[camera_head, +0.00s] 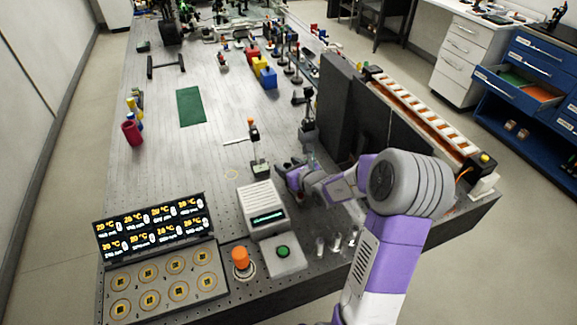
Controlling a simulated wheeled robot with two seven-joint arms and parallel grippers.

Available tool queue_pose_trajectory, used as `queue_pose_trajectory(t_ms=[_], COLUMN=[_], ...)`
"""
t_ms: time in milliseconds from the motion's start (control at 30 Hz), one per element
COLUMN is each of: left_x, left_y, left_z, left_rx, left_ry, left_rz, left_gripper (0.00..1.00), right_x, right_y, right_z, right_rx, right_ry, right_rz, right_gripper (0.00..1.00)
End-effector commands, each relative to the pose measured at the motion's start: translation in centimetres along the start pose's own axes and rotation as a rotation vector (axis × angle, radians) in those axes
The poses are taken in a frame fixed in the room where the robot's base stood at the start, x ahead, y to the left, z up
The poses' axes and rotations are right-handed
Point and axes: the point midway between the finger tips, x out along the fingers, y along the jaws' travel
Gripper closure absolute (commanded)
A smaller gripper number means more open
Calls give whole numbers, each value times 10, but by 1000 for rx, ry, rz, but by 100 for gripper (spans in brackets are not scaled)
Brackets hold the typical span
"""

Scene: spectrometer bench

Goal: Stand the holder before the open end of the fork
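A post holder (254,147) with an orange top and a dark base stands upright on the grey bench, just behind the white instrument box. A thin pale rod (236,141) shows at its left; I cannot tell whether it is joined to the holder. My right gripper (285,169) is low over the bench, to the right of the holder's base and apart from it. Its fingers look spread, with nothing seen between them. I cannot pick out the fork surely at this size. My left gripper is not in view.
A tall dark panel (341,108) stands close behind my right arm. In front are a white instrument box (263,203), a green-button box (283,258), an orange knob (240,257) and small glass vials (336,241). The bench left of the holder is mostly clear, around a green mat (190,106).

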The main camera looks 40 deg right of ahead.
Motion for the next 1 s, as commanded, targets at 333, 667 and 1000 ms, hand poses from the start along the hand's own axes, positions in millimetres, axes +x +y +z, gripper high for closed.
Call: queue_pose_trajectory(t_ms=[333, 667, 1000], left_x=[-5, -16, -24], left_y=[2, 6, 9], left_z=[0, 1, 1], left_rx=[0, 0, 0], left_ry=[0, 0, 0], left_rz=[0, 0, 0], left_gripper=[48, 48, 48], right_x=[-7, -77, -119], right_y=[-1, -1, 0], right_z=[4, 5, 3], right_rx=[0, 0, 0], right_ry=[0, -1, 0], right_rz=[-2, -4, -1], right_gripper=[47, 47, 47])
